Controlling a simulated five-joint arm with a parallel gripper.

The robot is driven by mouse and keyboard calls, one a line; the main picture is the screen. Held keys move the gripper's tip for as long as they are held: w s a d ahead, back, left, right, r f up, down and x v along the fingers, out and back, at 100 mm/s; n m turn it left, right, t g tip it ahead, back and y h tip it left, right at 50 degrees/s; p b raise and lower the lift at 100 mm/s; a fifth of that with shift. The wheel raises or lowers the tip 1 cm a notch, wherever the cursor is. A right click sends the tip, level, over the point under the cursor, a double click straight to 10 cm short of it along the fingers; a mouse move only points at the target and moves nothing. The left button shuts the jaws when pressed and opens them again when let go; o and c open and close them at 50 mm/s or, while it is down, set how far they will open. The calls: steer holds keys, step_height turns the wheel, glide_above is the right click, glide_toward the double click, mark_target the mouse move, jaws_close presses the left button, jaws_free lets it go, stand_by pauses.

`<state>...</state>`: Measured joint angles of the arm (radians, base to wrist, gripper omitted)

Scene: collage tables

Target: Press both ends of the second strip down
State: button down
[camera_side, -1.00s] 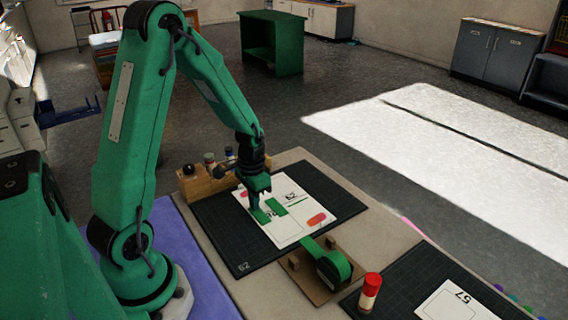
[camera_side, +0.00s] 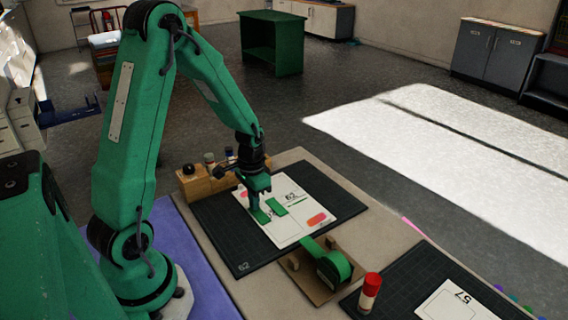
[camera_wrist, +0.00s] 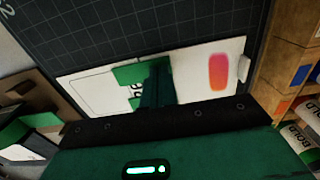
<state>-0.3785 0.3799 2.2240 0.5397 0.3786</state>
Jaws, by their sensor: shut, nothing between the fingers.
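Two green strips lie on the white card (camera_side: 290,233) on the dark mat. One green strip (camera_side: 279,207) lies near the card's middle. The other green strip (camera_side: 261,216) is at the card's left side, right under my gripper. My gripper (camera_side: 258,205) is shut and empty, its tips at or just above that strip; contact cannot be told. In the wrist view the shut fingers (camera_wrist: 156,82) cover part of the card, beside a green strip (camera_wrist: 128,74). The strip ends nearest the fingers are partly hidden.
A green tape roll (camera_side: 333,268) sits on a wooden dispenser in front of the mat (camera_side: 225,235). A red-capped glue stick (camera_side: 370,292) stands nearby. A wooden rack (camera_side: 200,183) with bottles is behind. A second mat with a card (camera_side: 455,303) lies at right.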

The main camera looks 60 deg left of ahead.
steer(key=shift+r, duration=3.35)
steer(key=shift+r, duration=0.1)
steer(key=s+d+r+t, duration=0.2)
steer(key=s+d+r, duration=0.3)
steer(key=r, duration=0.3)
steer(key=s+d+r+t, duration=0.3)
steer(key=s+d+r, duration=0.2)
steer(key=d+r, duration=0.3)
steer(key=shift+s+r+t, duration=0.15)
steer(key=shift+t, duration=0.15)
